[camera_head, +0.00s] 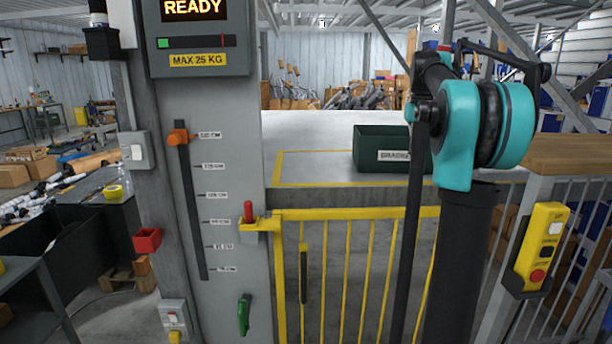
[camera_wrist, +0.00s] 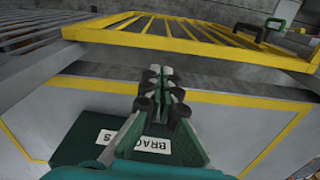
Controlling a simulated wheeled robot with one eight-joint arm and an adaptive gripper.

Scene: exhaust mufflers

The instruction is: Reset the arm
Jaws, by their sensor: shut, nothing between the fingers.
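My gripper (camera_wrist: 166,74) shows in the wrist view, its fingers together with nothing between them. It hangs over or in front of a dark green bin (camera_wrist: 75,150); the height between them is hard to tell. My teal and black arm stands at the right of the head view. The gripper itself is not seen there. The same bin also shows in the head view (camera_head: 368,148), with a white label partly reading "BRACKE", its right side hidden behind my arm.
The bin stands on a grey platform (camera_head: 315,165) with yellow floor lines. A yellow barred gate (camera_head: 345,214) stands below its edge. A grey panel (camera_head: 225,150) reads "READY" and "MAX 25 KG" and bears an orange slider (camera_head: 179,138). A yellow button box (camera_head: 541,246) is at right.

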